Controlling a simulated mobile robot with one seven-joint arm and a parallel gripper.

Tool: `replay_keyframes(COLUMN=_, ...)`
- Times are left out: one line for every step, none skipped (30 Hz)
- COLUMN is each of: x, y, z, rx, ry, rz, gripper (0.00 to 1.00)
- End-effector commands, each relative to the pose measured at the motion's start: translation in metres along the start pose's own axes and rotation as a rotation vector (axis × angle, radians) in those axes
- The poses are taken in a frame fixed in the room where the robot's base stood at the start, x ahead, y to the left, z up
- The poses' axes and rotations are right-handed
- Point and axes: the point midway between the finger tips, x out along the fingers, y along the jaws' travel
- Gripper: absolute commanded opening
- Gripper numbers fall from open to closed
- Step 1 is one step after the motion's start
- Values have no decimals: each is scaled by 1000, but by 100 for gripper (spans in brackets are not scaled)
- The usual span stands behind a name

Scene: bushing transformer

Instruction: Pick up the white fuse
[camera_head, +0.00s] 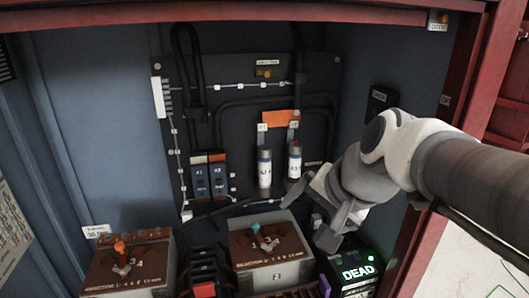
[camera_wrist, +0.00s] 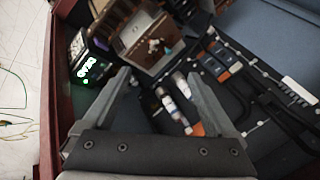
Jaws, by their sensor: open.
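Two upright cylindrical fuses stand side by side on the dark back panel of the cabinet. The left one (camera_head: 264,169) has a pale whitish body with a dark top. The right one (camera_head: 294,161) is also pale, with a brownish upper part. Both show in the wrist view, one nearer the middle (camera_wrist: 167,101) and one closer to the right finger (camera_wrist: 182,87); which of them is the white fuse is unclear. My gripper (camera_head: 308,214) is open and empty, below and right of the fuses. In the wrist view its fingers (camera_wrist: 157,77) spread on either side of them, apart from both.
An orange plate (camera_head: 277,118) sits above the fuses. Blue breakers (camera_head: 208,180) are to their left. Below stand two brown-topped boxes with levers, one left (camera_head: 130,272) and one central (camera_head: 272,262), and a meter reading DEAD (camera_head: 357,272). The red cabinet frame (camera_head: 440,120) borders my arm.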

Motion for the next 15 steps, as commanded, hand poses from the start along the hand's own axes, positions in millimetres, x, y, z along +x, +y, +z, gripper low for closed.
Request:
replay_keyframes(x=15, y=-8, z=-12, rx=114, ry=-7, rz=-34, gripper=92)
replay_keyframes(x=20, y=-15, z=-18, rx=182, ry=-11, rz=-57, gripper=92)
replay_keyframes(x=28, y=-24, z=-28, rx=273, ry=-17, rz=-87, gripper=92)
replay_keyframes(x=34, y=-30, z=-36, rx=343, ry=-21, rz=-110, gripper=92)
replay_keyframes(x=40, y=-36, z=-44, rx=412, ry=-27, rz=-132, gripper=92)
replay_keyframes(x=48, y=-43, z=-55, rx=507, ry=-35, rz=-162, gripper=92)
replay_keyframes(x=53, y=-48, z=-64, rx=577, ry=-40, rz=-184, gripper=92)
replay_keyframes(x=60, y=-52, z=-72, rx=648, ry=-47, rz=-206, gripper=92)
replay_keyframes(x=68, y=-58, z=-84, rx=744, ry=-57, rz=-235, gripper=92)
replay_keyframes(x=74, y=-61, z=-94, rx=816, ry=-63, rz=-257, gripper=92)
replay_keyframes(x=80, y=-65, z=-104, rx=888, ry=-72, rz=-278, gripper=92)
replay_keyframes(x=89, y=-68, z=-117, rx=985, ry=-84, rz=-306, gripper=92)
replay_keyframes(x=95, y=-70, z=-127, rx=1058, ry=-93, rz=-328, gripper=92)
replay_keyframes(x=102, y=-72, z=-137, rx=1131, ry=-103, rz=-350, gripper=92)
replay_keyframes(x=111, y=-74, z=-151, rx=1229, ry=-117, rz=-378, gripper=92)
